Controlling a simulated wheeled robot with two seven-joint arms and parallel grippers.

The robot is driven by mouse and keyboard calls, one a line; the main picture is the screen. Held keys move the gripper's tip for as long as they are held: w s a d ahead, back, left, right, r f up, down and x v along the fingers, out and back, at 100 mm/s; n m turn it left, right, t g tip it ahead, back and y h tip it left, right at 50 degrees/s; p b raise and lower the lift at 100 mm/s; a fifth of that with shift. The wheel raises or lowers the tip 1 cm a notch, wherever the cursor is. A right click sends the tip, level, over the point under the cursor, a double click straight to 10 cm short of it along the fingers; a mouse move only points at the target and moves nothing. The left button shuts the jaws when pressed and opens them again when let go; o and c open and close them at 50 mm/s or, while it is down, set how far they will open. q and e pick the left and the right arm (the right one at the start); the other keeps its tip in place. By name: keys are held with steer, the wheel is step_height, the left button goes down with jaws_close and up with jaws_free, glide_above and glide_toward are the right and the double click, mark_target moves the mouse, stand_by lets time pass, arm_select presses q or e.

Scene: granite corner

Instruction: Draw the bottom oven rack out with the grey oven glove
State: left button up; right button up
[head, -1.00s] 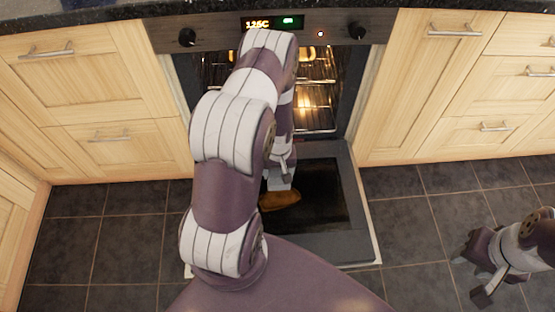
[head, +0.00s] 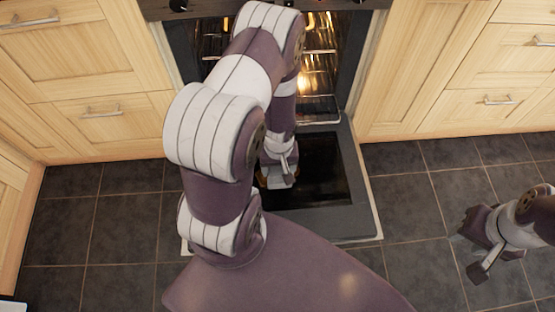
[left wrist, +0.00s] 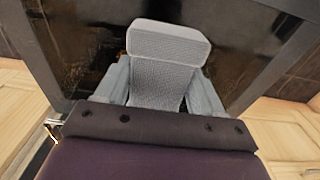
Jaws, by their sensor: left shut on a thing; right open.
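My left gripper (head: 277,178) is shut on the grey oven glove (left wrist: 168,60). The glove shows clearly between the two fingers in the left wrist view. In the head view the gripper and glove are over the open oven door (head: 362,205), and my arm hides much of them. Inside the oven, the bottom rack (head: 320,121) shows its front edge to the right of my left arm, in a warm glow. Its left part is hidden by the arm. The gripper is apart from the rack, on the near side of it. My right gripper (head: 470,262) is open and empty at the right.
An upper rack (head: 322,50) shows higher in the oven. Light wooden cabinets with drawers (head: 491,108) flank the oven on both sides. The open door lies low in front of the oven. Dark floor tiles (head: 410,205) are clear on both sides.

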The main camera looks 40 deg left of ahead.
arm_select(q)
steer(key=shift+s+d, duration=0.3)
steer(key=shift+s, duration=0.05)
steer(key=shift+s+d+f+b, duration=0.15)
steer(key=shift+s+d+b, duration=0.15)
steer(key=shift+b, duration=0.15)
steer(key=shift+s+d+b, duration=0.6)
steer(key=shift+s+d, duration=0.2)
steer(key=shift+s, duration=0.2)
steer(key=shift+s+d+b, duration=0.55)
steer(key=shift+s+d, duration=0.25)
steer(key=shift+s, duration=0.15)
